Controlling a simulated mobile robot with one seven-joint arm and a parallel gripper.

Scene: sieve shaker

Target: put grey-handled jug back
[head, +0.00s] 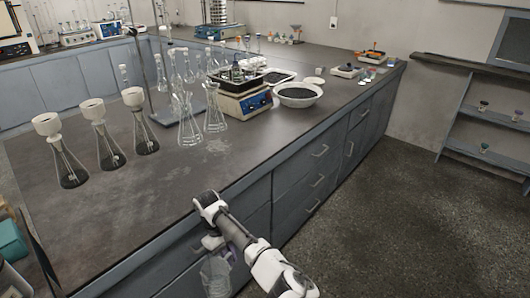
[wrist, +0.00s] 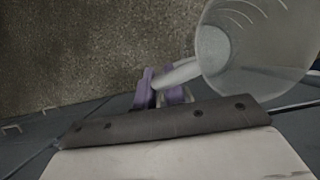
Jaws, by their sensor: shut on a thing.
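The clear jug (head: 216,276) hangs below my gripper in the head view, in front of the blue-grey cabinet fronts and below the counter top. In the wrist view the jug (wrist: 262,55) fills the upper right, and its pale grey handle (wrist: 180,73) runs left between the purple fingers. My gripper (wrist: 163,88) is shut on this handle. In the head view my gripper (head: 222,247) is small and partly hidden by my arm. The jug looks empty, though its inside is only partly visible.
The dark counter (head: 75,215) has a clear front left part. Filter flasks (head: 108,150) stand at left, conical flasks (head: 188,128) in the middle. A balance (head: 243,103) and a white bowl (head: 297,95) stand further right. Floor (head: 400,230) is free; wall shelves (head: 480,155) are at right.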

